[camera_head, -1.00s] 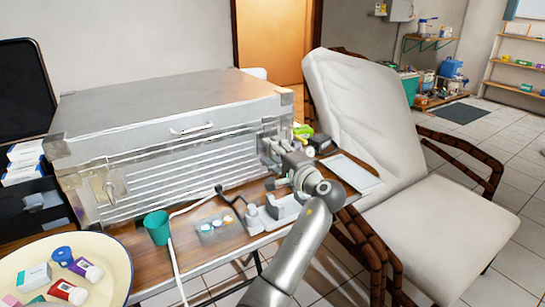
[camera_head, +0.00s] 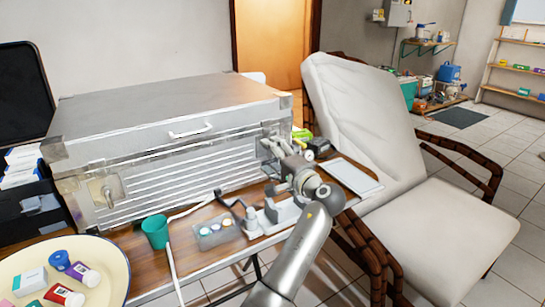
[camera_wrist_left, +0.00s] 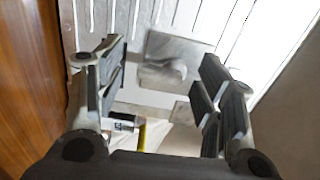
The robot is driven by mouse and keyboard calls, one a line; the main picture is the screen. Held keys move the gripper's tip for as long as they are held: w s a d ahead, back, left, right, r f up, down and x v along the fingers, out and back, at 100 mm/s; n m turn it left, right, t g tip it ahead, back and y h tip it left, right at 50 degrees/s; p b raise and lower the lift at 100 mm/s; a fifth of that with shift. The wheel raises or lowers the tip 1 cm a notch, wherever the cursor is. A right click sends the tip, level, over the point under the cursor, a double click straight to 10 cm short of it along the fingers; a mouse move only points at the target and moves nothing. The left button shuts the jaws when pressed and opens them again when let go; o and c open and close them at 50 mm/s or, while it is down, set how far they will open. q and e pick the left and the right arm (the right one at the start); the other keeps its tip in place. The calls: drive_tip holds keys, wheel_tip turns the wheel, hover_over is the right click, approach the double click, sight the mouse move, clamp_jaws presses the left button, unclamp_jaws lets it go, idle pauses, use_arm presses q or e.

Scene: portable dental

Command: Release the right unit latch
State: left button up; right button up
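The silver dental unit case (camera_head: 170,110) stands shut on a wooden table, with a white handle (camera_head: 190,130) on its front. Its left latch (camera_head: 106,188) shows on the front. In the left wrist view, the right latch (camera_wrist_left: 165,70) shows as a grey knob on a metal plate. It sits between the fingers of my left gripper (camera_wrist_left: 162,62), which are wide apart. Whether a finger touches it I cannot tell. My right gripper is not in view.
A green cup (camera_head: 156,231), a small tray of pots (camera_head: 216,232) and a white instrument holder (camera_head: 278,215) stand before the case. A round tray (camera_head: 110,285) with boxes and tubes is at lower left. A padded chair (camera_head: 440,210) is close on the right.

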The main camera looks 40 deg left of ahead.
use_arm(q)
drive_tip(key=shift+d, duration=0.1)
drive_tip(key=v, duration=1.2)
idle(0.4)
